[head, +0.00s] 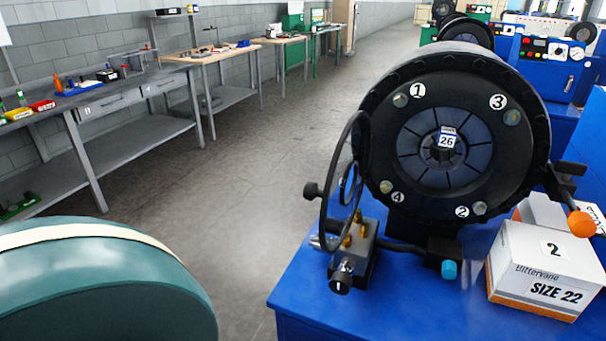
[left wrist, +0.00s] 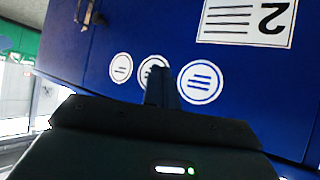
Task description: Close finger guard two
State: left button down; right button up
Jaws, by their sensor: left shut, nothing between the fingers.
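The crimper head (head: 447,145) faces me in the head view, with a tag reading 26 at its centre and marks 1 to 4 around its face. The finger guard (head: 326,205), a black-rimmed ring, stands out from the left of the face, seen nearly edge-on. It is swung open, off the die opening. My left gripper (left wrist: 160,88) is shut and empty in the left wrist view. It is in front of a blue cabinet front (left wrist: 125,35) with round stickers and a label reading 2 (left wrist: 248,20). Neither gripper shows in the head view.
A white box (head: 535,272) marked 2 and SIZE 22 stands on the blue base at right, near a lever with an orange knob (head: 581,223). A fitting block (head: 355,250) sits below the guard. Workbenches (head: 130,95) line the left wall; the floor between is clear.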

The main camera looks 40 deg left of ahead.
aim_at(312, 191)
jog(key=k+j+u, duration=0.1)
jog(key=j, duration=0.6)
jog(key=k+j, duration=0.1)
jog(key=j, duration=0.6)
jog(key=l, duration=0.15)
jog(key=u, duration=0.05)
